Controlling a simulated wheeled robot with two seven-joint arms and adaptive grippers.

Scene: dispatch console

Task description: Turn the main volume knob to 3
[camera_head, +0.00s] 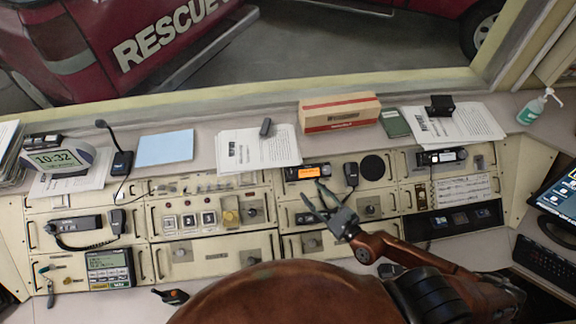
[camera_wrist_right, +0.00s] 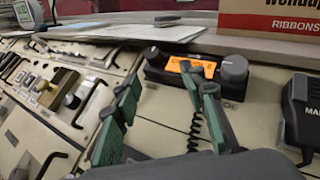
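My right gripper (camera_head: 311,191) is open and empty over the middle of the console, with its two green fingers apart. It also shows in the right wrist view (camera_wrist_right: 169,84). Beyond its fingertips is a black radio unit (camera_head: 307,172) with a lit orange display. The radio (camera_wrist_right: 180,70) has a round dark grey knob (camera_wrist_right: 235,68) at its right end, apart from the fingers. I cannot read which knob is labelled main volume, nor any knob's setting. My left gripper is not in view.
A microphone (camera_head: 351,174) with a coiled cord hangs right of the radio. Papers (camera_head: 257,150) and a cardboard box (camera_head: 339,112) lie on the ledge behind.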

